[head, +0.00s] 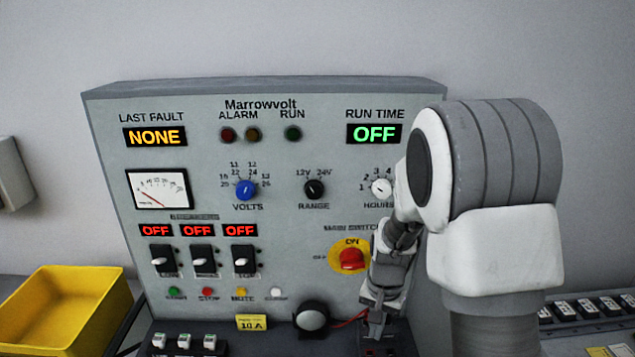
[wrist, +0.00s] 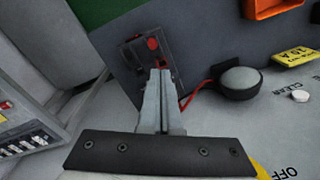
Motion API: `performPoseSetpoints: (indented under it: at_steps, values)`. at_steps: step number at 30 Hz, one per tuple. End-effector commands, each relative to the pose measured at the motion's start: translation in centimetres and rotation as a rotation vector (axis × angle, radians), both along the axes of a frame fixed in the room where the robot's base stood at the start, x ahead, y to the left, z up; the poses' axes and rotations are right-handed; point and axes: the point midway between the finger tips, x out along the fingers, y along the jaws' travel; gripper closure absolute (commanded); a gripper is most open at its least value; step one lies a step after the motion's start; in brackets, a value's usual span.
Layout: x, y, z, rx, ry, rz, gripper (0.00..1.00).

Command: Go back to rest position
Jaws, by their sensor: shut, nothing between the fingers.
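My gripper (head: 376,326) points down at the lower right of the grey Marrowvolt panel (head: 280,190), in front of a dark terminal block (head: 378,351). In the wrist view its two fingers (wrist: 160,76) are together with nothing between them. Their tips are close to the dark block with a red terminal (wrist: 152,43); I cannot tell whether they touch it. My arm hides part of the panel's right side, including part of the HOURS dial (head: 381,187).
The red main switch (head: 352,260) is just left of my gripper. A round grey-topped knob (head: 311,318) has a red wire beside it. A yellow bin (head: 68,308) stands at left. A row of switches (head: 590,308) lies at right. The displays read NONE and OFF.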

Motion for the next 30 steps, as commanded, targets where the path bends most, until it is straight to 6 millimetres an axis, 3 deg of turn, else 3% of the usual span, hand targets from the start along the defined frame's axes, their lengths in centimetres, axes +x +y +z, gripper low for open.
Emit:
performPoseSetpoints:
  at_steps: [1,6,15,24,30]
  values:
    - [-0.3,0.1,1.9,0.008,-0.025,0.015,1.0]
    - [-2.2,0.3,7.4,0.022,-0.095,0.087,1.0]
    - [-7.1,0.4,15.2,0.014,-0.217,0.218,1.0]
    - [-13.2,0.2,20.5,-0.039,-0.34,0.345,1.0]
    - [-17.2,0.0,22.3,-0.094,-0.408,0.418,1.0]
